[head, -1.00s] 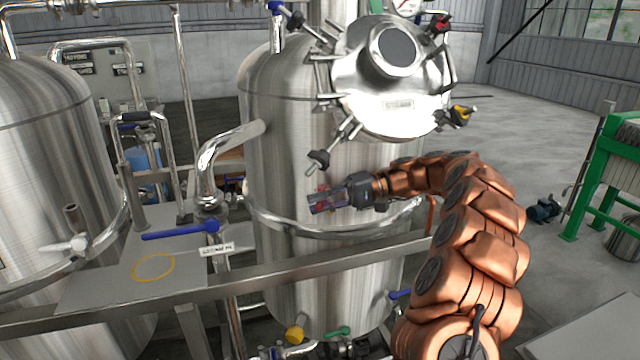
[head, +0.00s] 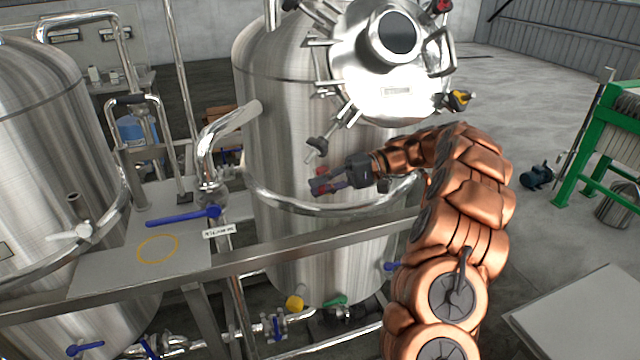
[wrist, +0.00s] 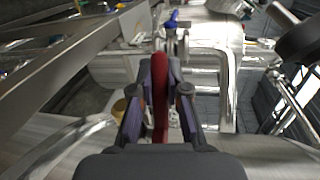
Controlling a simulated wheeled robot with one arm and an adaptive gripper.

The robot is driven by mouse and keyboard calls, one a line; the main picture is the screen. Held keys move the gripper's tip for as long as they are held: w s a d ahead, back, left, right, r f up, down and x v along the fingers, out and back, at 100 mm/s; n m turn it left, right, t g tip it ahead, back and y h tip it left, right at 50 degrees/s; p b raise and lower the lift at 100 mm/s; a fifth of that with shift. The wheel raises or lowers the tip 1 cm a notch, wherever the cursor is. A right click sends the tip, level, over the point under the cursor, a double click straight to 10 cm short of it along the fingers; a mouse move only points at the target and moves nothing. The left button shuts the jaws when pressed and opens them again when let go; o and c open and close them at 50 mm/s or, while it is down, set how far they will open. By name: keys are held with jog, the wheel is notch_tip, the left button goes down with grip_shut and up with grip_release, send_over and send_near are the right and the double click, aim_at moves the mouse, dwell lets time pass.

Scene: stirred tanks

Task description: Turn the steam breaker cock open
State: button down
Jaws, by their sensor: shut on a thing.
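A red handle (wrist: 160,95), which I take to be the steam breaker cock's, stands upright in the wrist view between the fingers of my gripper (wrist: 160,78). In the head view my gripper (head: 322,185) is at the front wall of the large steel tank (head: 285,150), with a bit of red (head: 322,170) showing beside its fingertips. The fingers are shut on this handle. The cock's body and how far the handle is turned are mostly hidden by the gripper.
A steel rail (head: 300,243) crosses in front of the tank below my gripper. A blue-handled valve (head: 185,215) with a label is to the left, by a grey ledge with a yellow ring (head: 158,249). The tank's round hatch (head: 385,70) is above.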

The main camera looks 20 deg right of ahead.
jog(key=c, duration=1.1)
grip_release()
jog(key=shift+c, duration=0.2)
jog(key=b, duration=0.2)
jog(key=shift+w+a+f+b, duration=0.1)
jog(key=shift+a+f+b, duration=0.1)
jog(key=shift+f+b, duration=0.15)
